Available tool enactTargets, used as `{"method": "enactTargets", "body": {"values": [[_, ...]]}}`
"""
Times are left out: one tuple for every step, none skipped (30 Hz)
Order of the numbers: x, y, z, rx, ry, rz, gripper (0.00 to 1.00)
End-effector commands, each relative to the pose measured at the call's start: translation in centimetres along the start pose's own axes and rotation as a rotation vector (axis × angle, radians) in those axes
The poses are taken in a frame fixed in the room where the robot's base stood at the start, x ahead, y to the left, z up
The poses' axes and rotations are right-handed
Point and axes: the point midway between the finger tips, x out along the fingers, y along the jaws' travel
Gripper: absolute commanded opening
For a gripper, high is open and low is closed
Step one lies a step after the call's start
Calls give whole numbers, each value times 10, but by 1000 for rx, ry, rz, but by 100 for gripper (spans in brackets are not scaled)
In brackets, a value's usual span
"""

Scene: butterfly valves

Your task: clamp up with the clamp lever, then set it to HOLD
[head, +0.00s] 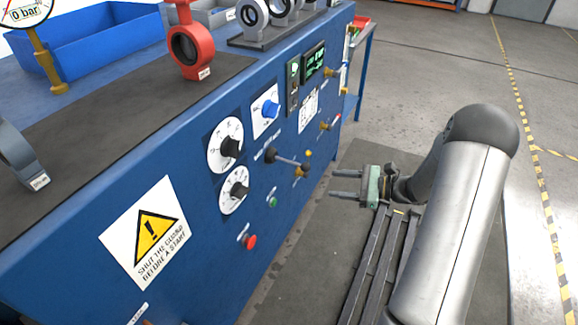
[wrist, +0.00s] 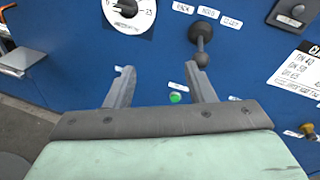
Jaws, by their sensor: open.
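The clamp lever (head: 288,160) is a dark rod with a round knob, sticking out from the blue panel. In the wrist view the clamp lever (wrist: 201,46) shows at upper right, under three small labels that seem to read BACK, HOLD and CLAMP. Its knob hangs below its pivot, near the middle label; the exact setting is hard to tell. My gripper (head: 338,183) is open and empty, in front of the panel and apart from the lever. In the wrist view my gripper (wrist: 158,72) has its right fingertip just left of and below the knob.
Dials (head: 226,145) sit left of the lever. A green button (head: 272,202) and a red button (head: 249,242) lie below it. Brass fittings (head: 324,125) stick out to the right. A red valve (head: 186,45) stands on the bench top.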

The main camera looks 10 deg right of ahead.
Motion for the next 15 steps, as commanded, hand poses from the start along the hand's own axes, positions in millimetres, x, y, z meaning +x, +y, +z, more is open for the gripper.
{"method": "enactTargets", "body": {"values": [[-11,-10,-22,40,-32,-77,49],[-17,-15,-30,56,-48,-115,49],[-23,-21,-38,74,-66,-157,49],[-27,-25,-44,84,-76,-182,49],[-30,-27,-47,92,-84,-202,49],[-32,-30,-51,100,-93,-221,49],[-33,-32,-52,103,-98,-231,49],[-33,-33,-53,104,-100,-236,49],[-31,-34,-53,106,-102,-239,49],[-29,-35,-52,106,-103,-240,49],[-25,-36,-52,106,-103,-240,49],[-20,-37,-51,105,-102,-239,49],[-15,-38,-51,105,-101,-237,49],[-9,-38,-50,105,-101,-236,49],[-2,-40,-49,105,-101,-236,49]]}}
